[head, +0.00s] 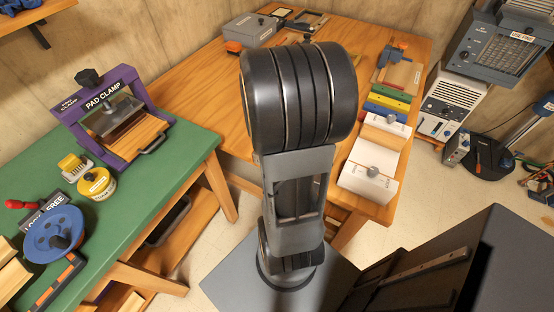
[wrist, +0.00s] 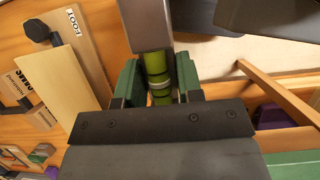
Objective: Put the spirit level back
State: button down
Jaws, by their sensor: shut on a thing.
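My gripper (wrist: 158,85) shows in the wrist view with its green pads on both sides of a yellow-green vial section with a pale band. This looks like part of the spirit level (wrist: 146,22), whose grey bar runs up to the top edge of the picture. The gripper is shut on it. The lower end of the level is hidden behind the dark gripper body. In the head view my arm hides the gripper and the level.
A wooden bench (head: 215,75) carries a grey box (head: 250,30), coloured bars (head: 387,102) and a white block with a knob (head: 370,165). A green table (head: 165,180) at left holds a purple pad clamp (head: 128,75) and a blue reel (head: 55,232). Pale floor lies between them.

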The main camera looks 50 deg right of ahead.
jog(key=w+d+f, duration=0.8)
jog(key=w+f, duration=0.1)
jog(key=shift+w+d, duration=0.1)
jog(key=shift+d, duration=0.1)
jog(key=shift+w+d+f, duration=0.15)
jog(key=shift+f, duration=1.65)
jog(key=shift+f+b, duration=0.15)
jog(key=shift+b, duration=0.2)
jog(key=c, duration=0.8)
grip_release()
